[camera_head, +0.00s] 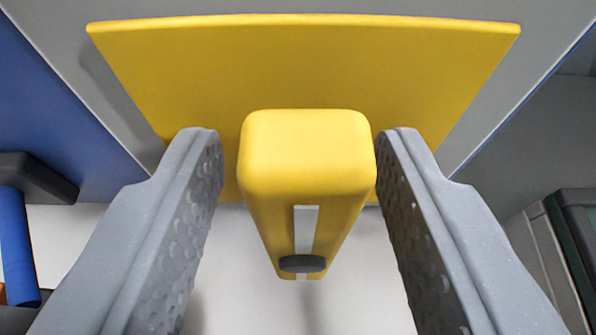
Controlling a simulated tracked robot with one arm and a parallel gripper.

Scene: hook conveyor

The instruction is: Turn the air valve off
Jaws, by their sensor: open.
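A yellow block-shaped handle (307,165), which looks like the air valve's handle, stands out toward the camera in the middle of the view. Its lower face carries a light grey strip and a dark round knob (302,263). My gripper (290,160) is open, with one grey dimpled finger on each side of the handle. Narrow gaps show between the handle and both fingertips, the right gap being the smaller. The handle hides how it joins what lies behind it.
A wide yellow plate (300,60) lies behind the handle on a grey surface. Blue panels (50,110) and a blue tube (18,245) are at the left. A dark box-like object (575,240) is at the right. A pale surface (350,280) lies below the handle.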

